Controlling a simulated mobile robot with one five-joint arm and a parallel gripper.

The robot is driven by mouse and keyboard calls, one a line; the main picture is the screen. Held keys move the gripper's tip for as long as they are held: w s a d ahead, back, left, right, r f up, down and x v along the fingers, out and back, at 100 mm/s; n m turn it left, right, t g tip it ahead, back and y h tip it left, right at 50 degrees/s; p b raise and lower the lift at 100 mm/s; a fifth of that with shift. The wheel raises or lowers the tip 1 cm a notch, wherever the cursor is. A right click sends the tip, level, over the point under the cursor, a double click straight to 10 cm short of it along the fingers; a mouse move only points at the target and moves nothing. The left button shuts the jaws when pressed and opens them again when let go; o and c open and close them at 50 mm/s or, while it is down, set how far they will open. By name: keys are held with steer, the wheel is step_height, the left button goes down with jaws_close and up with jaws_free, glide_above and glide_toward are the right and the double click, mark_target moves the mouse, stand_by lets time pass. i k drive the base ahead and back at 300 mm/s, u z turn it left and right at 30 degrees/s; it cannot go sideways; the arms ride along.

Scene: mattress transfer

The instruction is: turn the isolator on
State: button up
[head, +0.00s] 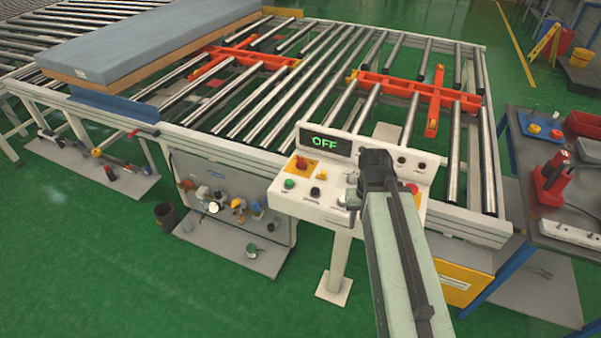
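The isolator (301,164) is a red knob on a yellow plate, on the left part of the white control panel (322,212). The display (325,143) above it reads OFF in green. My gripper (353,192) is over the middle of the panel, to the right of the isolator and apart from it in the picture. The arm also hides part of the panel's right half.
Green (289,184) and black (315,191) buttons sit below the isolator. A red button (411,188) is right of my arm. The roller conveyor (270,148) stands behind the panel, with a grey-blue mattress (125,42) at left. A tool table (560,215) is at right.

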mark_target(300, 164)
steer(key=z, duration=0.05)
steer(key=k, duration=1.25)
steer(key=u, duration=0.7)
steer(key=i, duration=1.55)
steer(key=u, duration=0.5)
steer(key=i, duration=0.4)
steer(key=u, duration=0.05)
